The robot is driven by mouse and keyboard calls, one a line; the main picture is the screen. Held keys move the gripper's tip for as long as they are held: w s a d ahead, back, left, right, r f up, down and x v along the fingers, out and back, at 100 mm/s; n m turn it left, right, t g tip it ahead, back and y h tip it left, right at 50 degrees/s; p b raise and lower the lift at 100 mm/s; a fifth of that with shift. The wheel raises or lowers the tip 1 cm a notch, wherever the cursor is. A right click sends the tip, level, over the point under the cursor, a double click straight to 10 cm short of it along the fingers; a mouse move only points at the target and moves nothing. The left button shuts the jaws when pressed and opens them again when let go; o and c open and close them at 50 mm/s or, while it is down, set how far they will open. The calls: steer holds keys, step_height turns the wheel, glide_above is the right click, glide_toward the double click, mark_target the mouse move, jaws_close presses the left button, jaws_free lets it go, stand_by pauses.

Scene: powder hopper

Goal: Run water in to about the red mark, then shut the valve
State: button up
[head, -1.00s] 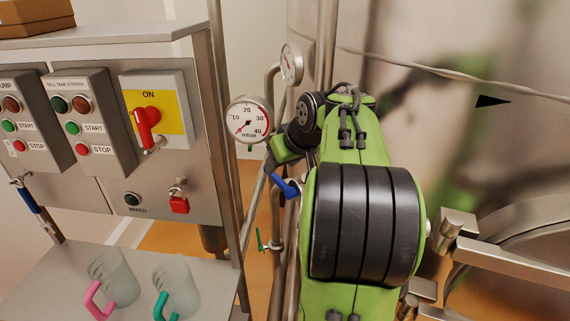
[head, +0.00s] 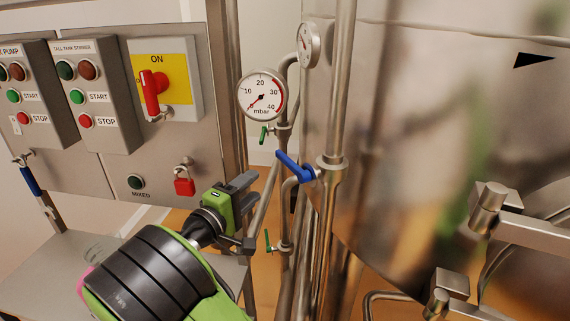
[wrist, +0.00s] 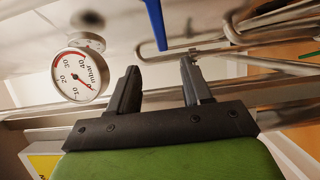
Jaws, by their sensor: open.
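My gripper (head: 252,210) is open and empty, left of and below the valve with the blue handle (head: 292,165). The blue lever points up and left, across its vertical steel pipe. In the wrist view the open fingers (wrist: 160,78) show with the blue handle (wrist: 155,22) beyond and above them, apart from them. A round mbar gauge (head: 262,94) has a red arc at the high end of its dial; its needle points down and left, near the low end. The gauge also shows in the wrist view (wrist: 80,76). The water level is not visible.
A steel tank (head: 420,130) with a black triangle fills the right. Two small green-handled valves (head: 265,135) sit on nearby pipes. The control panel (head: 100,170), with a red switch and a red padlock, stands left. My arm partly covers the shelf (head: 40,265).

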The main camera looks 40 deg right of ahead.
mark_target(283, 162)
steer(key=p+x, duration=0.2)
steer(key=x, duration=1.3)
steer(key=shift+f, duration=0.1)
jaws_close()
